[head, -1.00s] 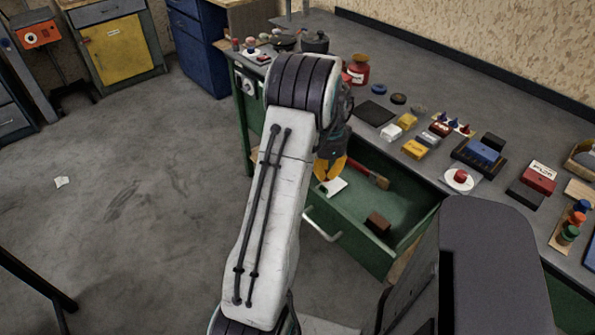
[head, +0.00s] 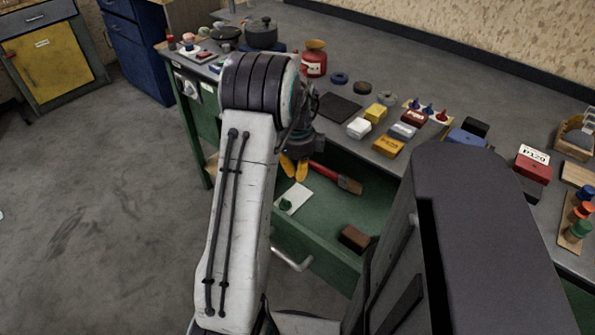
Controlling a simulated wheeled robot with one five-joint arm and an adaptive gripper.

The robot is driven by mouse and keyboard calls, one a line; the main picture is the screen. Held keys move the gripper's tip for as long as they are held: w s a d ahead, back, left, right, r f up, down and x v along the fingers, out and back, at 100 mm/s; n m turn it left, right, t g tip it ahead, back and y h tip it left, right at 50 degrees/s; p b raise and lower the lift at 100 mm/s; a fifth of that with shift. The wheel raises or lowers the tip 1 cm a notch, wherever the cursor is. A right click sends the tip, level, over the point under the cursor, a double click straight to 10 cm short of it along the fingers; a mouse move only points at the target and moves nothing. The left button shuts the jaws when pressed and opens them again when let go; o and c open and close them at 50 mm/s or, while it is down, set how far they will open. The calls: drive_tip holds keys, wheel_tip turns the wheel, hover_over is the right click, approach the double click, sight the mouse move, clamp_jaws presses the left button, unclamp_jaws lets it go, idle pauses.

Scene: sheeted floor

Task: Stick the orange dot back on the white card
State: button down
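A white card (head: 297,194) lies in the open green drawer, near its left end. A small dark green piece (head: 286,204) sits on or against the card's near left part. I cannot make out an orange dot in this view. My gripper (head: 294,170) points down over the drawer, just above and behind the card in the picture. Its two yellow-orange fingers show side by side with a narrow dark gap. Whether anything is between them is too small to tell. My arm hides the drawer's left edge.
A red-handled brush (head: 335,178) lies in the drawer right of my gripper, and a brown block (head: 354,238) lies nearer. The grey worktop (head: 325,86) above holds several boxes, a red jar (head: 314,60) and a dark pot (head: 261,34). The floor at left is mostly clear.

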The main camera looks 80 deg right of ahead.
sight(298, 194)
drive_tip(key=shift+d+f, duration=0.15)
drive_tip(key=shift+f, duration=0.15)
idle(0.4)
drive_tip(key=shift+f+b, duration=2.7)
drive_tip(key=shift+f, duration=0.05)
drive_tip(key=shift+f+b, duration=0.35)
drive_tip(key=shift+f, duration=0.45)
idle(2.0)
drive_tip(key=c, duration=1.3)
unclamp_jaws()
drive_tip(key=shift+c, duration=0.2)
